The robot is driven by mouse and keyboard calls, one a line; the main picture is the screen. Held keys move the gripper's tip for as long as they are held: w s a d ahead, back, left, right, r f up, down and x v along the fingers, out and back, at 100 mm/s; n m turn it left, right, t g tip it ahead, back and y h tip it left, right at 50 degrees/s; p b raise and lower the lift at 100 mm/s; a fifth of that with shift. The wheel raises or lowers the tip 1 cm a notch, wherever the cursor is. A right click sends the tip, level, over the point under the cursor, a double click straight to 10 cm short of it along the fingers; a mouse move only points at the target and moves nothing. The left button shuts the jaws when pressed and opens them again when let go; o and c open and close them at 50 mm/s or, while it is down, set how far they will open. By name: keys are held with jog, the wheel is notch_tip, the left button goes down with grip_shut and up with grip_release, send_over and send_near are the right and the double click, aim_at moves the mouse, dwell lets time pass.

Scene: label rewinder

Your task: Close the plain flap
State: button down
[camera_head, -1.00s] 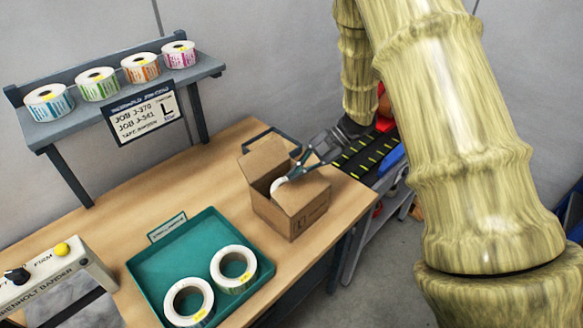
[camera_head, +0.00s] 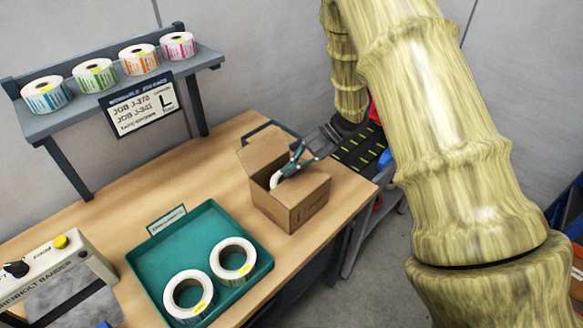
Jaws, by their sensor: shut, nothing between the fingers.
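An open brown cardboard box (camera_head: 277,209) stands near the right edge of the wooden table. One flap (camera_head: 262,154) stands up at its back left. Another flap (camera_head: 308,184) appears to lie flat over the right part of the top. A white roll (camera_head: 276,180) shows partly inside the opening. My gripper (camera_head: 291,168) reaches in from the upper right, with its shut fingers at the opening, just right of the upright flap. Whether the fingers touch a flap or the roll cannot be told. Which flap is the plain one is unclear.
A green tray (camera_head: 150,258) with two white label rolls sits on the table (camera_head: 120,205) in front of the box. A shelf (camera_head: 130,82) with several rolls and a job sign stands at the back left. A control unit (camera_head: 50,268) is at the lower left.

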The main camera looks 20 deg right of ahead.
jog(key=shift+r, duration=0.15)
jog(key=shift+r+p, duration=0.7)
jog(key=shift+r, duration=0.05)
